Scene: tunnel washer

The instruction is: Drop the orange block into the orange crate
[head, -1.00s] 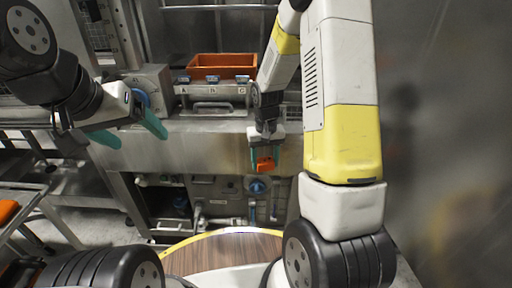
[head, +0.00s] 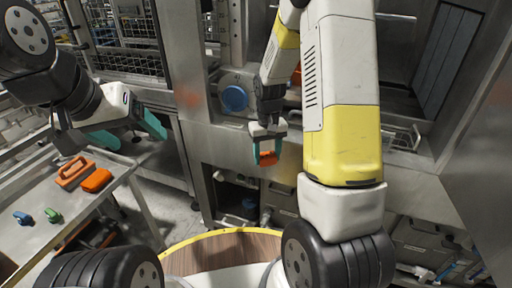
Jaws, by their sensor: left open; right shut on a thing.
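My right gripper (head: 267,159) is shut on the orange block (head: 268,158), which shows between its teal fingers. It holds the block in the air, in front of the steel machine. My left gripper (head: 130,132) is open and empty, above and behind the orange things on the table at the left. A small orange patch (head: 296,74) beside my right arm appears to be the orange crate; the rest of it is hidden behind that arm.
A steel table (head: 35,185) at the left bears an orange handled thing (head: 75,172), an orange pad-like thing (head: 97,180), a blue item (head: 22,217) and a green item (head: 53,215). A blue round knob (head: 235,98) is on the machine.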

